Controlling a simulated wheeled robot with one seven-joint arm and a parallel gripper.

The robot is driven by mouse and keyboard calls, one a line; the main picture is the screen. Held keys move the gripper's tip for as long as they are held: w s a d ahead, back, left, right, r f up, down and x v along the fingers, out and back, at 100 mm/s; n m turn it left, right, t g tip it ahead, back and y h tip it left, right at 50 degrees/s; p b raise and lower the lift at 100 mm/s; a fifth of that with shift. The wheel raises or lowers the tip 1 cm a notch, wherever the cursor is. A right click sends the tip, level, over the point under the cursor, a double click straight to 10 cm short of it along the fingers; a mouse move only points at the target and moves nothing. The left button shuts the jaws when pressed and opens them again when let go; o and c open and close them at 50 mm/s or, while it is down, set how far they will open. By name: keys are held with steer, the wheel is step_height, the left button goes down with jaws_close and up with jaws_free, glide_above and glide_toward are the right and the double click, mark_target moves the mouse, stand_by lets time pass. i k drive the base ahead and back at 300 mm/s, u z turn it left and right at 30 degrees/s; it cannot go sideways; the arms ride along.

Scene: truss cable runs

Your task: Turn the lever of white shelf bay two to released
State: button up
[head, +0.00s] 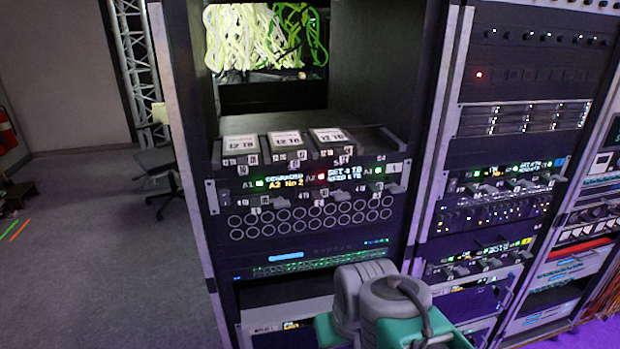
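A rack shelf unit (217,168) with pale end handles stands in the near rack and bears three drives marked 12 TB: left (240,143), middle (286,139) and right (329,135). Its front has bays labelled A1, A2 and one more, with a green, a red (321,177) and a green light. Small grey levers (312,193) with tiny tags sit along this front; their positions are too small to read. I cannot tell from colour which unit is the white shelf. My gripper is not in view; only my green and grey arm shows at the bottom, in front of the rack.
A second rack to the right holds similar units with small levers (487,188) and lit displays. Pale green cables (250,35) hang in the near rack's upper opening. An office chair (160,170) stands at the left. The grey floor (110,260) left of the rack is clear.

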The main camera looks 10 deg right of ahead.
mark_target(338, 195)
steer(key=z, duration=0.5)
steer(key=k, duration=1.2)
steer(key=u, duration=0.15)
steer(key=i, duration=0.35)
steer(key=u, duration=0.8)
steer(key=i, duration=0.75)
steer(key=u, duration=0.1)
